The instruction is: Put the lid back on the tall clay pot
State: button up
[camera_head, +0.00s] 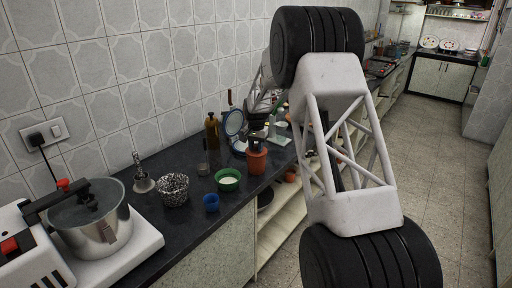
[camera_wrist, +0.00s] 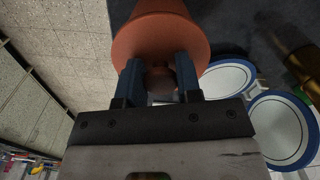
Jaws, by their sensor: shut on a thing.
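The tall clay pot (camera_head: 257,162) is orange-brown and stands upright near the front edge of the dark counter. In the wrist view the orange-brown clay (camera_wrist: 160,38) fills the top middle, just beyond my fingers. My gripper (camera_head: 257,146) is right above the pot's mouth, with its fingers pointing down. In the wrist view my gripper (camera_wrist: 159,68) has its two blue-grey fingers closed around a rounded brown knob, which looks like that of the lid (camera_wrist: 160,80).
A green bowl (camera_head: 228,180), a blue cup (camera_head: 211,203) and a patterned metal bowl (camera_head: 173,190) stand left of the pot. A steel cooker (camera_head: 92,222) is at lower left.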

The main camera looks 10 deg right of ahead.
dwell(0.3)
jog(key=o, duration=1.5)
jog(key=shift+r, duration=0.1)
jog(key=shift+r, duration=3.35)
grip_shut()
jog(key=shift+f, duration=2.3)
